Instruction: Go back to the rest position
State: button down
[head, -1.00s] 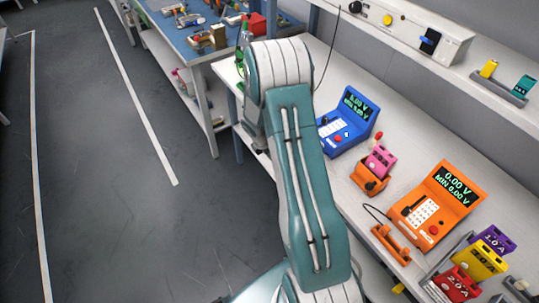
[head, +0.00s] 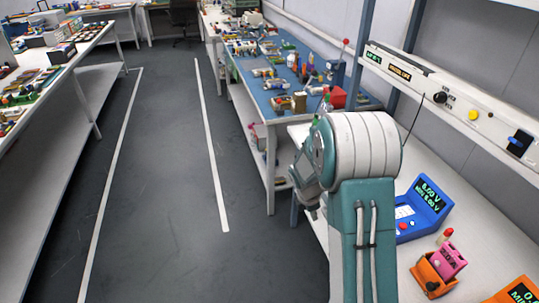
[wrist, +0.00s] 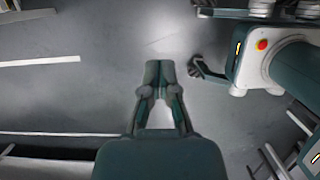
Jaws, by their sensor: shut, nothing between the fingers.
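My gripper (wrist: 160,72) shows in the wrist view with its fingertips together and nothing between them. It hangs over bare grey floor (wrist: 115,88). In the head view my teal and white arm rises at the centre right, and its wrist end bends down to the left, beside the white bench. Part of my own body shows at the right of the wrist view.
The white bench (head: 388,276) at the right holds a blue meter (head: 424,208), a pink pouch cell (head: 448,261) in an orange holder (head: 428,278), and an orange meter (head: 518,292). A cluttered blue-topped bench (head: 246,75) stands behind. A floor aisle (head: 160,170) lies open at left.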

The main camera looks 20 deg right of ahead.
jog(key=s+a+r+m+t, duration=0.1)
jog(key=s+a+r+m, duration=0.2)
jog(key=r, duration=0.3)
jog(key=s+a+r+m+t, duration=0.1)
jog(key=s+a+r+m, duration=0.15)
jog(key=r, duration=0.45)
jog(key=s+a+r+m+t, duration=0.1)
jog(key=s+a+r+m, duration=0.15)
jog(key=r, duration=0.35)
jog(key=s+a+r+m+t+y, duration=0.1)
jog(key=s+a+r+m, duration=0.2)
jog(key=s+m, duration=0.2)
jog(key=s+a+r+m+t+y, duration=0.1)
jog(key=s+a+r+m, duration=0.2)
jog(key=s, duration=0.8)
jog(key=shift+a+r+m+t+y, duration=0.3)
jog(key=shift+a+r+m+y, duration=0.1)
jog(key=shift+r+m, duration=0.5)
jog(key=shift+d+f, duration=0.1)
